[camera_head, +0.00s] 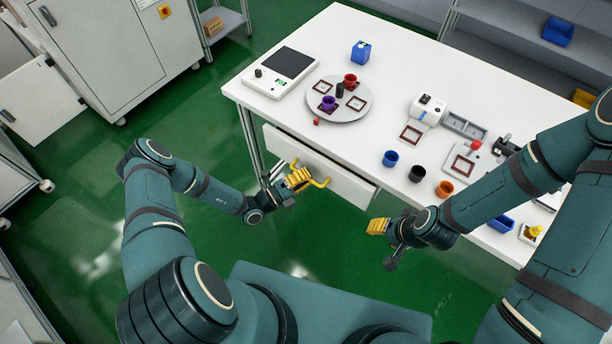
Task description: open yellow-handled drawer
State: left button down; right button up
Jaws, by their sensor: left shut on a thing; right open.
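The white drawer (346,184) is under the front edge of the white table, and its front stands out from the table edge. Its yellow handle (322,183) is on the front face, partly hidden by my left gripper. My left gripper (298,178), with yellow fingers, is at the handle and shut on it. My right gripper (377,226), also with yellow fingers, is open and empty, in front of the table to the right of the drawer.
The white table (400,75) carries a round turntable (352,112) with cups, a scale (284,70), a blue cup (390,158), a black cup (417,173) and an orange cup (444,189). Green floor (200,110) is free left of the table.

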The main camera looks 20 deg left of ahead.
pick_arm(q)
jog(key=s+a, duration=0.3)
jog(key=s, duration=0.7)
jog(key=s+a, duration=0.4)
jog(key=s, duration=0.5)
jog(key=shift+s, duration=0.35)
jog(key=c, duration=1)
grip_release()
jog(key=v, duration=1.2)
